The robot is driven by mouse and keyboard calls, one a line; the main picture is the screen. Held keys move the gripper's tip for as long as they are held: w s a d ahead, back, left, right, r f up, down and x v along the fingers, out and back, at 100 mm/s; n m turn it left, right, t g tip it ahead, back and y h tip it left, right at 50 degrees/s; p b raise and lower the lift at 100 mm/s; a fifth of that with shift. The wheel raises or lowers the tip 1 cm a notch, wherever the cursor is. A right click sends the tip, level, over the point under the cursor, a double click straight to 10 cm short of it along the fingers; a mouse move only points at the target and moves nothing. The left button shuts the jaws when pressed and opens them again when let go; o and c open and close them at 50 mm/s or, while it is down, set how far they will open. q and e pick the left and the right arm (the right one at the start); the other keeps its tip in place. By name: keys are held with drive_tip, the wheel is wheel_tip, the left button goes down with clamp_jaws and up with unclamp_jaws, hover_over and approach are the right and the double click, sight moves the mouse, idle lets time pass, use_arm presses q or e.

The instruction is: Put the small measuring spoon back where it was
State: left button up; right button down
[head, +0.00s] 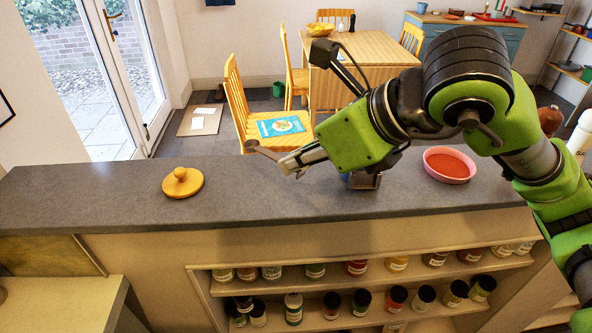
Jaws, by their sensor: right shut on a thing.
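My right gripper (294,162) is shut on a small measuring spoon (262,149) and holds it over the back part of the grey counter. The spoon's brownish-grey end points left, past the fingertips; the rest is hidden in the jaws. Whether it touches the counter I cannot tell. A pink bowl (447,177) with orange-red contents stands on the counter to the right of the gripper. A small dark metallic thing (365,181) sits on the counter below my right wrist, its top partly hidden by it. My left gripper is not in view.
A round yellow lid with a knob (182,184) lies on the counter at left. Shelves (345,280) below hold several jars. Behind the counter stand a wooden chair with a blue book (281,127) and a table (375,48). The counter between lid and gripper is clear.

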drive_tip(key=shift+w+f, duration=1)
drive_tip(key=shift+f, duration=0.2)
drive_tip(key=f+p, duration=0.1)
drive_tip(key=f, duration=0.2)
drive_tip(key=shift+w+p, duration=0.35)
drive_tip(key=shift+w, duration=0.05)
drive_tip(key=shift+f, duration=0.35)
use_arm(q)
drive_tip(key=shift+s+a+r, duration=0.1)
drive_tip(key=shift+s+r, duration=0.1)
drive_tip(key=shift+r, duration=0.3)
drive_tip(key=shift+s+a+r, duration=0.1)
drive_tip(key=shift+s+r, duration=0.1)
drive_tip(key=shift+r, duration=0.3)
use_arm(e)
drive_tip(key=shift+f, duration=0.15)
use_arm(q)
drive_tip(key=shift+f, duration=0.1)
use_arm(e)
drive_tip(key=shift+f, duration=0.2)
drive_tip(key=c, duration=2.1)
unclamp_jaws()
drive_tip(key=shift+r, duration=0.1)
drive_tip(key=shift+c, duration=0.2)
